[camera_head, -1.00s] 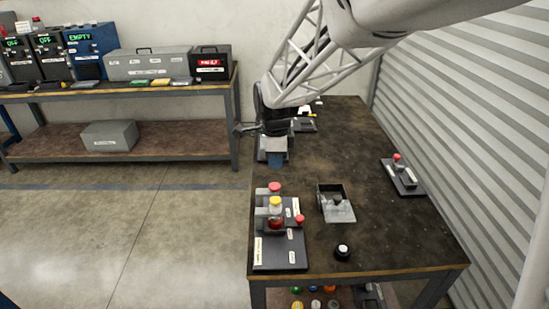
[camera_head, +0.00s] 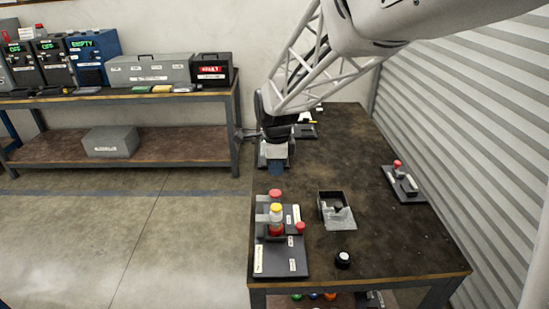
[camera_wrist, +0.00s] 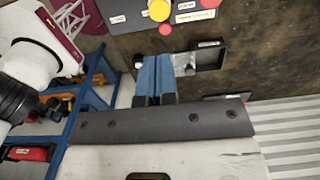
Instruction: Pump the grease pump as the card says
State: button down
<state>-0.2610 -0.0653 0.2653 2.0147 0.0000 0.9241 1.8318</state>
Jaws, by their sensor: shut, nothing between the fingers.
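My gripper (camera_head: 276,169) points down over the back left of the dark table (camera_head: 345,150). Its blue fingers (camera_wrist: 153,78) are shut together and hold nothing. A smaller plate with a red-knobbed device (camera_head: 403,182) lies at the right edge. I cannot tell which of these is the grease pump. Small labels show on the board, but no instruction card can be read.
A dark device with a white part (camera_head: 305,129) is at the table's back. A shelf with boxes (camera_head: 150,70) stands left.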

aim_at(276, 206)
jog(key=shift+r, duration=0.1)
jog(key=shift+r, duration=0.7)
notch_tip(276, 206, down, 14)
dwell(0.9)
jog(key=shift+f, duration=1)
jog(key=shift+r, duration=0.1)
notch_tip(276, 206, up, 14)
dwell(0.6)
